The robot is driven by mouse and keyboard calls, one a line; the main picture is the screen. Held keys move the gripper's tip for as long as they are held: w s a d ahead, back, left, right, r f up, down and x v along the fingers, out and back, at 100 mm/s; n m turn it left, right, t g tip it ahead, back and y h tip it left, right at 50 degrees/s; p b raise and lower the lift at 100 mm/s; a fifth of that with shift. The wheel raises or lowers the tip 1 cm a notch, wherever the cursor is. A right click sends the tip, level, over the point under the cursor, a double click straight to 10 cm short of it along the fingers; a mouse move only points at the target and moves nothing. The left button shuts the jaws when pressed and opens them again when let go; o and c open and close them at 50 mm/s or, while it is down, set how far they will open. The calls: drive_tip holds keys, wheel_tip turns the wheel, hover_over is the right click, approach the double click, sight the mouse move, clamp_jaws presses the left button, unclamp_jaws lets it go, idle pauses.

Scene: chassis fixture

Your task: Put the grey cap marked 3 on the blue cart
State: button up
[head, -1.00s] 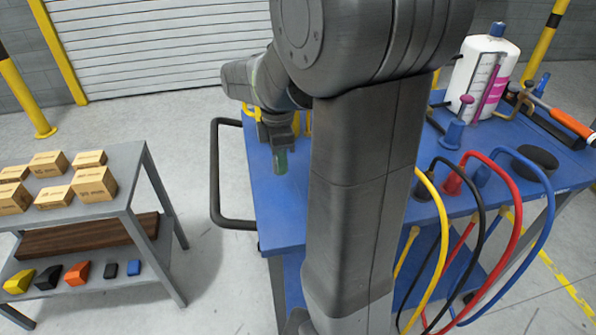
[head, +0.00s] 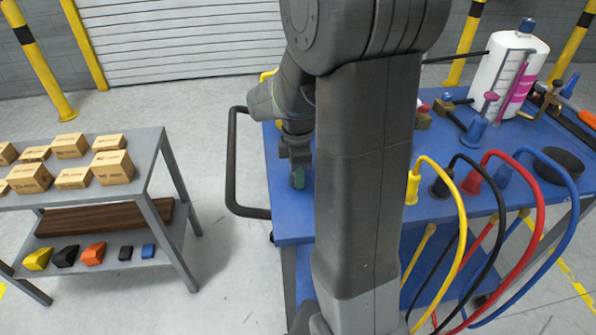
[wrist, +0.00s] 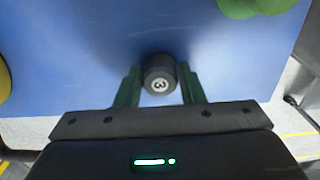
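The grey cap (wrist: 159,76), dark and round with a white 3 on its face, sits between the fingertips of my gripper (wrist: 160,85) in the wrist view. The fingers lie against its two sides. The blue cart (head: 290,222) is under it, and its blue top (wrist: 75,60) fills most of the wrist view. In the head view my gripper (head: 298,178) points down over the left end of the cart top. The cap cannot be made out there. Whether the cap touches the cart top is not clear.
Yellow (wrist: 3,78) and green (wrist: 255,6) things stand near the wrist view's edges. The cart's right side holds a white bottle (head: 508,75), coloured cables (head: 447,215) and tools. A grey shelf (head: 150,160) with boxes stands left. My arm hides the cart's middle.

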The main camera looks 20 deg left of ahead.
drive_tip(key=shift+o, duration=1.1)
wheel_tip(320, 180, up, 12)
drive_tip(key=p, duration=0.1)
drive_tip(key=shift+r, duration=0.2)
